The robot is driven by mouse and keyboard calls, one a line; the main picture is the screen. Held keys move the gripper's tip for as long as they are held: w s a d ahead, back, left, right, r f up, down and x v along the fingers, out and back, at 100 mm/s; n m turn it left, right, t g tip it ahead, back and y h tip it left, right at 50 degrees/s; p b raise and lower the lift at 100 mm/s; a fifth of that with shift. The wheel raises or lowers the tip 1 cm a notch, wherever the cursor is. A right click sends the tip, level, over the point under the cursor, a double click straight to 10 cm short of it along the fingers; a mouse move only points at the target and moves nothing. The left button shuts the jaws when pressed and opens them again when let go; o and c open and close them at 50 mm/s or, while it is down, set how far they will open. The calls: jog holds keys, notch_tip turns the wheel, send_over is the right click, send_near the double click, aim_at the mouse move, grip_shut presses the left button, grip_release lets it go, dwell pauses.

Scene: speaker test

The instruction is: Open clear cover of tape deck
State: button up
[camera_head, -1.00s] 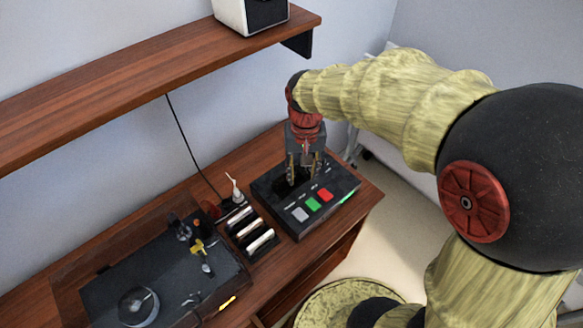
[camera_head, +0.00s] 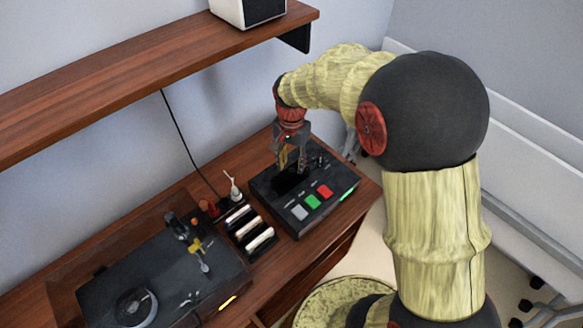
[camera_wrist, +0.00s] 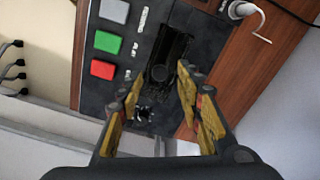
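The tape deck (camera_head: 325,213) is a dark box on the wooden desk, with grey, green and red buttons along its front. Its black tape compartment (camera_head: 288,185) also shows in the wrist view (camera_wrist: 168,60). I cannot clearly make out the clear cover, as it blends with the dark compartment. My gripper (camera_head: 291,172) points down over the compartment end of the deck. In the wrist view its two yellow-padded fingers (camera_wrist: 158,86) are spread on either side of the compartment's near end, with nothing between them. I cannot tell whether they touch the deck.
A turntable (camera_head: 110,292) stands on the desk at the left. A rack of several cassettes (camera_head: 247,228) and a white plug (camera_head: 235,192) sit between it and the deck. A wooden shelf (camera_head: 150,70) with a white speaker (camera_head: 248,10) hangs above.

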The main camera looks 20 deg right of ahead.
jog(key=shift+f, duration=1)
jog(key=shift+c, duration=1.4)
grip_shut()
